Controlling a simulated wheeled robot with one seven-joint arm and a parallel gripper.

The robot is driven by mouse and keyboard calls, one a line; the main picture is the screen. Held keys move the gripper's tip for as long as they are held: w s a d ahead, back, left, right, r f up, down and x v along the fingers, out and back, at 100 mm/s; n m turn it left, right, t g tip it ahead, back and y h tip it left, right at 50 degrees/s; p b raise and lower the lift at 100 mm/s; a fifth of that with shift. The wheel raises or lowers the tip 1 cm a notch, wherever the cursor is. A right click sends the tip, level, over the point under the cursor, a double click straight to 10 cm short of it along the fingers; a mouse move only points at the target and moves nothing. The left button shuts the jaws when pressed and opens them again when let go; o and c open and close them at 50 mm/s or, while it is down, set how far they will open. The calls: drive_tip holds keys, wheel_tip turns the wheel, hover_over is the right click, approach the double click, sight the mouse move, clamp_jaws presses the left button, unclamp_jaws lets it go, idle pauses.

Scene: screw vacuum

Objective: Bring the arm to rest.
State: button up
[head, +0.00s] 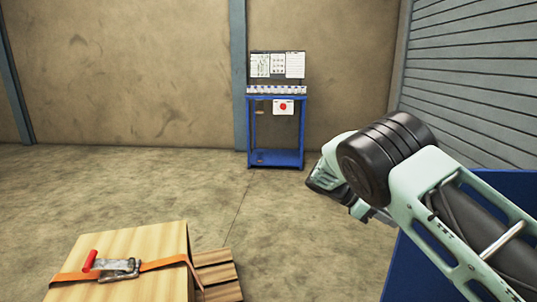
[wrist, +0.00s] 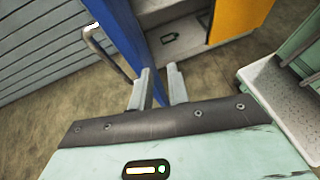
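My arm (head: 440,190) reaches in from the right in the head view, bent at a large black joint, over the floor. My gripper (wrist: 159,76) shows in the wrist view as two pale fingers with a gap between them. The fingers cannot be made out in the head view, where the black joint and arm links stand in front.
A blue workstation (head: 275,133) stands by the far wall. A wooden crate (head: 125,240) with an orange strap is at front left. Blue (wrist: 116,40) and yellow (wrist: 240,20) panels lie beyond the fingers. The floor (head: 150,180) between is clear.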

drive_tip(key=s+a+r+m+t+y, duration=0.1)
drive_tip(key=s+a+r+m+y, duration=0.15)
drive_tip(key=s+a+y, duration=0.5)
drive_tip(key=s+a+r+m+t+y, duration=0.1)
drive_tip(key=s+a+r+m+y, duration=0.15)
drive_tip(key=s+a, duration=0.85)
drive_tip(key=s+r+m+t+y, duration=0.1)
drive_tip(key=s+r+m+y, duration=0.15)
drive_tip(key=s, duration=1.75)
wheel_tip(320, 180, up, 21)
drive_tip(key=p, duration=2.2)
drive_tip(key=shift+d, duration=0.4)
